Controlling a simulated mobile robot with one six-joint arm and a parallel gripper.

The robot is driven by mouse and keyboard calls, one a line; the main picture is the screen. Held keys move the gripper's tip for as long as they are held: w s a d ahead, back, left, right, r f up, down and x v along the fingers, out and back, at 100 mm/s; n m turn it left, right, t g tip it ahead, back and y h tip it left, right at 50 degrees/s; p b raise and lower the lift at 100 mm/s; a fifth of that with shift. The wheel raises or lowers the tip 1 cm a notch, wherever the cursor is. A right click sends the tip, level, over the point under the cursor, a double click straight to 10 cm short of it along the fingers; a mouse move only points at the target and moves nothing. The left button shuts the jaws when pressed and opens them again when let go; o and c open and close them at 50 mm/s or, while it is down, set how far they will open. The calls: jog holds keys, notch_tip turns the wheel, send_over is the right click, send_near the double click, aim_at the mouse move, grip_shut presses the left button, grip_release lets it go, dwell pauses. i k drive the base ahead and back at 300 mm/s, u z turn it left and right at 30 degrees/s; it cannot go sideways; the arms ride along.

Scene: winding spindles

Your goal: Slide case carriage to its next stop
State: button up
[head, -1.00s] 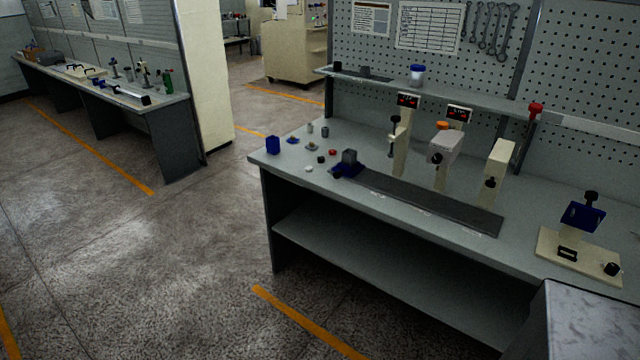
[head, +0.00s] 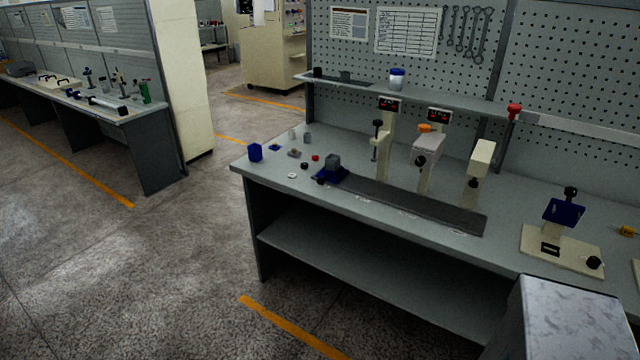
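A dark flat track (head: 410,206) runs along the front of the workbench. Three cream posts stand behind the track: a left one (head: 386,145), a middle one with a grey head (head: 427,150) and a right one (head: 480,165). The left and middle posts carry red-lit displays. My gripper is not in view.
A blue cup (head: 255,152) and several small parts lie left of the carriage. A cream base with a blue-topped stand (head: 562,215) is at the right. A grey box-like surface (head: 565,320) fills the lower right. The floor before the bench is open.

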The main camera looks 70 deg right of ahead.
aim_at(330, 173)
jog(key=z, duration=0.2)
jog(key=i, duration=0.95)
jog(key=u, duration=0.3)
